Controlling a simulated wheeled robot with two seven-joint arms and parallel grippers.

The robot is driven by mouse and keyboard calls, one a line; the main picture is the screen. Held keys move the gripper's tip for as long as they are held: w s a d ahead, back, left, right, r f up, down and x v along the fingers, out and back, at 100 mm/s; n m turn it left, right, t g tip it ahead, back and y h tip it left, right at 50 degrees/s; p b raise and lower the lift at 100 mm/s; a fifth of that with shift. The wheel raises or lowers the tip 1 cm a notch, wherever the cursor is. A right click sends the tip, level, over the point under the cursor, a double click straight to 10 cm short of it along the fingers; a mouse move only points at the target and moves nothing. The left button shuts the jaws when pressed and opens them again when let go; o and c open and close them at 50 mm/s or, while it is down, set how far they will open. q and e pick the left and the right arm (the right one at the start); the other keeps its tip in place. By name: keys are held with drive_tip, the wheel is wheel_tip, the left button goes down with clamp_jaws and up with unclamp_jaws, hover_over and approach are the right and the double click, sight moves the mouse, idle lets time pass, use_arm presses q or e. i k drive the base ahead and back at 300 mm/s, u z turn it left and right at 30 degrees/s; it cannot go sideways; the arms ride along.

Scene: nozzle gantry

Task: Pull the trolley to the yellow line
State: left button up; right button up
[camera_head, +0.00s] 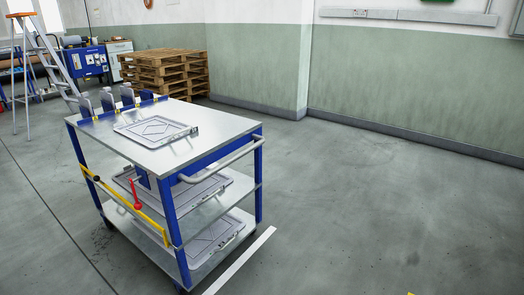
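The trolley (205,148) stands left of centre in the head view. It has blue posts, a grey top and lower shelves. Its handle (220,163), a grey bar, runs along the near right end of the top. A small piece of yellow (411,293) shows on the floor at the bottom edge, right of the trolley; too little is visible to tell if it is the yellow line. A white line (240,260) lies on the floor beside the trolley's near right end. Neither of my grippers is in view.
Grey lids lie on the trolley's top (155,130) and shelves. A yellow bar with a red lever (137,197) is on its left side. Wooden pallets (165,72) and a stepladder (45,60) stand behind. The floor to the right is clear up to the wall.

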sight(221, 133)
drive_tip(key=u, duration=0.25)
drive_tip(key=i, duration=0.85)
drive_tip(key=u, duration=0.75)
